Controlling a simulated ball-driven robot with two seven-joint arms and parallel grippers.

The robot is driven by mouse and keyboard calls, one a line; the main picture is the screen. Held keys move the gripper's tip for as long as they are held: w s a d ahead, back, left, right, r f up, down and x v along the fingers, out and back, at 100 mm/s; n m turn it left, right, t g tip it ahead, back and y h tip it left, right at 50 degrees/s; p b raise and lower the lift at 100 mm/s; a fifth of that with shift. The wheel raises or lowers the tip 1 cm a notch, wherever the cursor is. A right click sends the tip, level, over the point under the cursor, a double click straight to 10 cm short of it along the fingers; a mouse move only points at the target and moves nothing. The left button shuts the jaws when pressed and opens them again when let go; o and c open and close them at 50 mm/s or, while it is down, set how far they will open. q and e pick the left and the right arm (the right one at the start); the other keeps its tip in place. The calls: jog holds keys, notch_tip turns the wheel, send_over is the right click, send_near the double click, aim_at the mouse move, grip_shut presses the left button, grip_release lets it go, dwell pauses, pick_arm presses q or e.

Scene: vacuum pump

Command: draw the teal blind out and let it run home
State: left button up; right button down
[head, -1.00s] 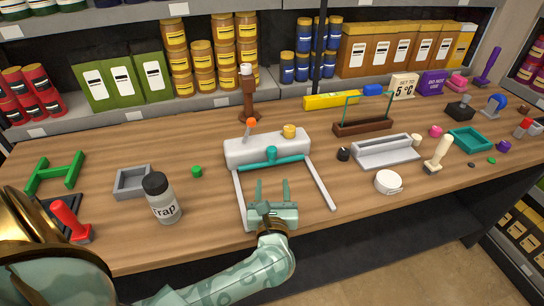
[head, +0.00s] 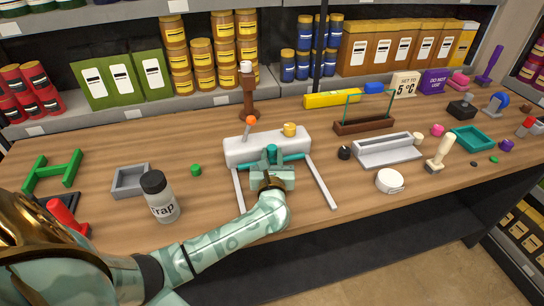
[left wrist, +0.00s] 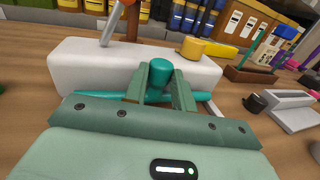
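The teal blind's bar (head: 300,157) runs across the front of a white housing (head: 256,147), and its teal knob (head: 271,151) stands at the middle. In the left wrist view the knob (left wrist: 160,68) is between the fingertips, and the bar (left wrist: 100,95) lies close along the housing. My left gripper (head: 271,164) is open, with one finger on each side of the knob; small gaps seem to show beside it. Two pale rails (head: 322,186) run forward from the housing. My right gripper is not in view.
An orange-tipped lever (head: 249,124) and a yellow knob (head: 290,129) stand on the housing. The Trap jar (head: 160,197) and grey tray (head: 130,181) are left. A white round container (head: 389,181) and grey holder (head: 388,150) are right.

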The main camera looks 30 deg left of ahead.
pick_arm(q)
grip_shut()
jog(key=s+d, duration=0.3)
jog(key=d, duration=0.1)
jog(key=s+d, duration=0.4)
jog(key=s+d+p, duration=0.1)
jog(key=s+d, duration=0.2)
jog(key=d, duration=0.1)
jog(key=shift+s+d, duration=0.3)
jog(key=shift+s, duration=0.1)
